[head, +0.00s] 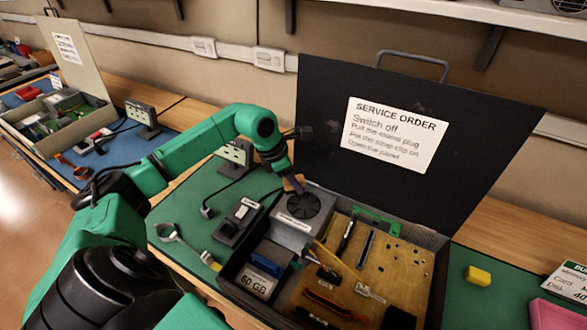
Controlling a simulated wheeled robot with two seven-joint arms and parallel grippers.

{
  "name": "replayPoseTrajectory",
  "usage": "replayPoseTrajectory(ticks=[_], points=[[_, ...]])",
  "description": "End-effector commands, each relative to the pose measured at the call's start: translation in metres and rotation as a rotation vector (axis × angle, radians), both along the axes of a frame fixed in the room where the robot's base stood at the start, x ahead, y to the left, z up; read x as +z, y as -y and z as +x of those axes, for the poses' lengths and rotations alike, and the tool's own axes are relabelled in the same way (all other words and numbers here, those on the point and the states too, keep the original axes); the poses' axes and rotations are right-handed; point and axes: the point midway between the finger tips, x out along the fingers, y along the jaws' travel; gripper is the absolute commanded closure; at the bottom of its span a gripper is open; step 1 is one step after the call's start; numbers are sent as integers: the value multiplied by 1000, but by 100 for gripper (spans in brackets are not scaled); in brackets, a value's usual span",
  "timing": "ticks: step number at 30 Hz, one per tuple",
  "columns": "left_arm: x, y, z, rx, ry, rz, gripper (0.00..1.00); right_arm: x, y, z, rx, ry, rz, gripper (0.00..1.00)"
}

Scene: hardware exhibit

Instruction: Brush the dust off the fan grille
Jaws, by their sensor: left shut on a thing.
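The fan grille (304,205) is a dark round grille on top of a light grey box (288,236) inside the open black case. My left gripper (290,180) points down just above the grille's back left edge. It is shut on a small brown thing, probably the brush (294,184), which is mostly hidden by the fingers. I cannot tell whether its tip touches the grille. Dust on the grille is too small to make out. My right gripper is not in view.
The case's raised lid (400,140) carries a service order sheet (394,135). A tan board (385,265) with several parts lies right of the grey box.

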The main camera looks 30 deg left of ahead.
Motion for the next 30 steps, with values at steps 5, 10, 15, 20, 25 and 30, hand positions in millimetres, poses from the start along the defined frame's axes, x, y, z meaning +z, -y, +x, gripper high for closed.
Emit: replayPoseTrajectory(ticks=[5,10,15,20,25,30], points=[[20,-4,0,3,1,1,100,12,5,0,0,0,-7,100],[35,-7,-1,5,1,1,100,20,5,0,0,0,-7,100],[43,-9,-1,6,1,0,100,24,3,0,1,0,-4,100],[43,-10,-1,7,1,0,100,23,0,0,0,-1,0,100],[43,-10,-1,7,1,0,100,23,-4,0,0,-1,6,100],[43,-9,-1,6,1,0,100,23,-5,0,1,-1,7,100]])
